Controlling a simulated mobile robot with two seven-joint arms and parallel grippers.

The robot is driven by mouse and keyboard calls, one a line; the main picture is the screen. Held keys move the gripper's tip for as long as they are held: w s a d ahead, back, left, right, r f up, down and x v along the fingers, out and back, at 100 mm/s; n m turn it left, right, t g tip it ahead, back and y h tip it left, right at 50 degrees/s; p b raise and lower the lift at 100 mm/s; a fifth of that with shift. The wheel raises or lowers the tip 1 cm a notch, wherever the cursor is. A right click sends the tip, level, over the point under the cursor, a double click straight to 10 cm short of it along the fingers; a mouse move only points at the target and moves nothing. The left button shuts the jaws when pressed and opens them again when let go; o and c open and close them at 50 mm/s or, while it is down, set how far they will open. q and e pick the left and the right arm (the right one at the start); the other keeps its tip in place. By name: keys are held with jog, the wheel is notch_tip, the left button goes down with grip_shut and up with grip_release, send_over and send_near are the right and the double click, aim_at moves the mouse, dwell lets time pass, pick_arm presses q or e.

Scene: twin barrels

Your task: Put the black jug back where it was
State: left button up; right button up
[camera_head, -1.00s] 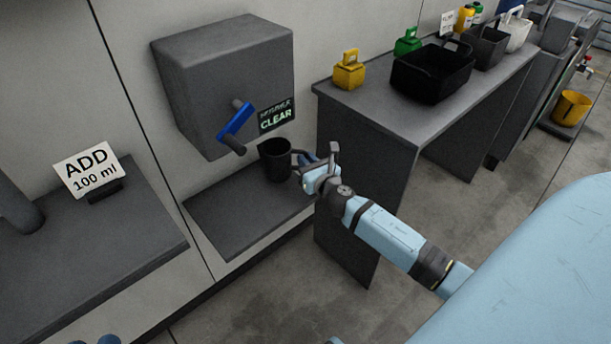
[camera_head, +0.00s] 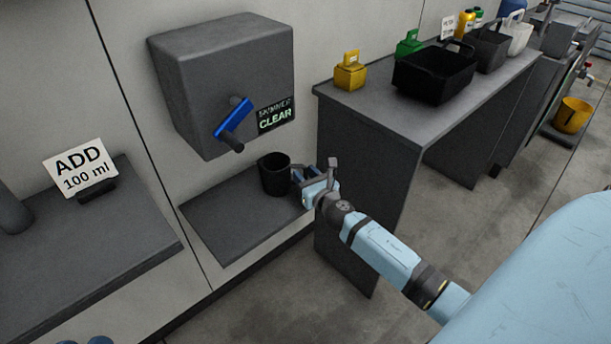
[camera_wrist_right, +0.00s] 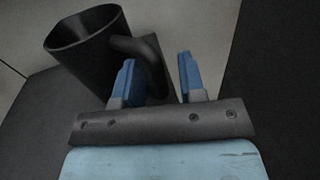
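The black jug (camera_head: 275,176) stands upright on the grey shelf (camera_head: 225,228) below the wall box with the blue crank. Its handle points right, toward my right gripper. In the right wrist view the jug (camera_wrist_right: 92,58) is at upper left, its handle close to the left blue finger. My right gripper (camera_head: 301,176) is beside the jug on its handle side. In the right wrist view the fingers of the right gripper (camera_wrist_right: 158,80) are apart, with a clear gap to the right of the handle.
The grey wall box (camera_head: 222,85) with a blue crank (camera_head: 232,118) and a CLEAR sign (camera_head: 276,117) hangs above the jug. A counter with an ADD sign (camera_head: 80,168) is at left. A bench (camera_head: 365,110) with a black basket (camera_head: 432,76) stands close on the right.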

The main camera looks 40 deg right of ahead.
jog(key=shift+r, duration=0.25)
jog(key=s+a, duration=0.1)
jog(key=s, duration=1.1)
jog(key=s+a+r+m+y, duration=0.3)
jog(key=s+a+r+m, duration=0.1)
jog(key=a+m, duration=0.5)
jog(key=s+a+r+m+y, duration=0.4)
jog(key=a+r+m, duration=0.3)
jog(key=a+m, duration=0.2)
jog(key=s+a+r+m+y, duration=0.4)
jog(key=a+r+m, duration=0.2)
jog(key=a+m, duration=0.4)
jog(key=m, duration=0.3)
jog(key=shift+r, duration=0.2)
jog(key=shift+a, duration=0.1)
